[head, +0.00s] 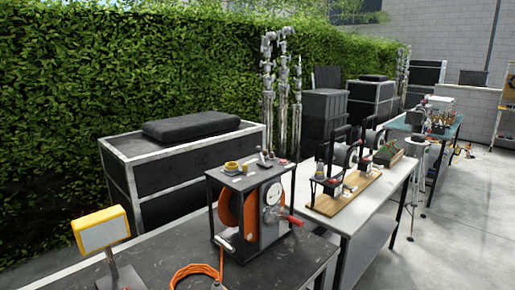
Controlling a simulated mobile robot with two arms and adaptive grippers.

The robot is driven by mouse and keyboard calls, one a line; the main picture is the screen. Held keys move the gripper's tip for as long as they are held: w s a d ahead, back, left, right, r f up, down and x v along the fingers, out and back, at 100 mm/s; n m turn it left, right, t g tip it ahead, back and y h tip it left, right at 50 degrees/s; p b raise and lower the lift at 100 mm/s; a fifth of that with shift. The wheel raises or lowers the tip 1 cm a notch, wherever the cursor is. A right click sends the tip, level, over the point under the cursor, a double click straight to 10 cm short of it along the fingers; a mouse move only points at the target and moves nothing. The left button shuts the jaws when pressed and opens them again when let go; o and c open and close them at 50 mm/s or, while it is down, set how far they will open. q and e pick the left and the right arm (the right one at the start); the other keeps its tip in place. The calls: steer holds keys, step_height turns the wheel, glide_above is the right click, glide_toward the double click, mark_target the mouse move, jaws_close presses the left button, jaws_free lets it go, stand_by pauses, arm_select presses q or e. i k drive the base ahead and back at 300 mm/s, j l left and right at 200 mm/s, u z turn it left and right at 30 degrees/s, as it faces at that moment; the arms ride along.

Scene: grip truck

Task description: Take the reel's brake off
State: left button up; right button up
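The reel (229,206) is an orange drum in a dark, box-like frame on the near dark table. A grey side plate with a round white dial (273,194) is on its right. A lever with a red grip (291,219) sticks out to the right below the dial. A small upright lever (261,154) and a yellow ring-shaped part (231,168) are on the frame's top. I cannot tell which part is the brake or how it is set. Orange cable (196,270) lies loose in front of the reel. Neither gripper is in view.
A yellow work lamp (101,229) stands at the table's left. A lighter table (349,215) beyond holds two black-framed devices on a wooden board (350,192). Black cases (180,170) stand behind, before a hedge. Open floor (460,240) lies to the right.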

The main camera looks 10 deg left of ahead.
mark_target(259, 149)
steer(key=i+l, duration=0.9)
steer(key=l, duration=0.1)
